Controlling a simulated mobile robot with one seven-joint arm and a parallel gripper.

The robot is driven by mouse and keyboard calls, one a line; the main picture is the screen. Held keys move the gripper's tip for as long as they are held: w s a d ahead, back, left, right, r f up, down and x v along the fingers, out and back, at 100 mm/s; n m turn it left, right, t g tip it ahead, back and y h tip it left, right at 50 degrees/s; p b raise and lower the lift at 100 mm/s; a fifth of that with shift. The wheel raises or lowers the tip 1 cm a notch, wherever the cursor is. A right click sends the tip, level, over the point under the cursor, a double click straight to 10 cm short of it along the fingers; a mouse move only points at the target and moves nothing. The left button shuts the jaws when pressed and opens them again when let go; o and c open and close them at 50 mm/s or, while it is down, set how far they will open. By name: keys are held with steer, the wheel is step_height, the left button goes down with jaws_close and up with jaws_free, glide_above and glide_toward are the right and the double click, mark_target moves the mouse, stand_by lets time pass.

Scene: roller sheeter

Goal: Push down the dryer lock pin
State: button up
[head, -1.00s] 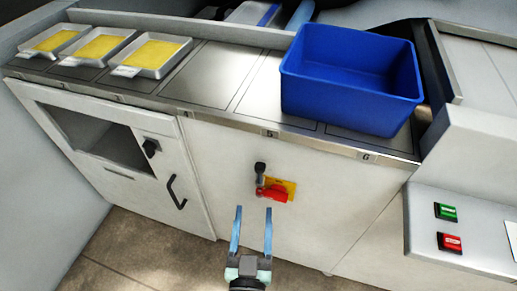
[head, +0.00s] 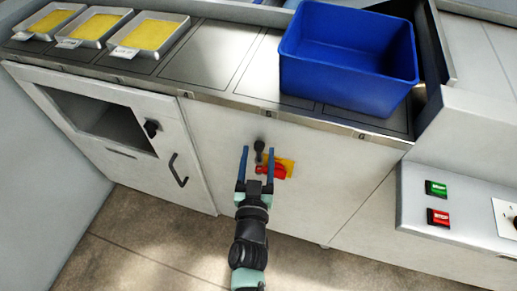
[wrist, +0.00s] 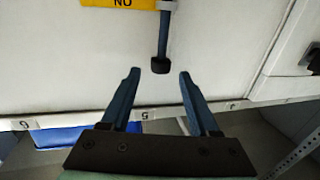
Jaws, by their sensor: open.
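A dark upright pin with a black knob (head: 259,146) stands out from the white front panel, beside a red handle (head: 272,171) on a yellow plate (head: 288,166). I take this as the lock pin; no label confirms it. My gripper (head: 257,151) is open, its two blue fingers pointing at the panel with the knob between their tips in the head view. In the wrist view, which is upside down, the black knob (wrist: 160,66) on its shaft lies just beyond the gap of my gripper (wrist: 159,74). No contact shows.
A blue bin (head: 347,90) stands on the steel counter above. Several trays with yellow sheets (head: 148,35) sit at the left. A cabinet door with a black knob (head: 152,128) and handle (head: 178,171) is left; green (head: 436,188) and red (head: 438,217) buttons are right.

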steer(key=shift+w+d, duration=0.1)
steer(key=shift+w, duration=0.65)
jaws_close()
stand_by(1.0)
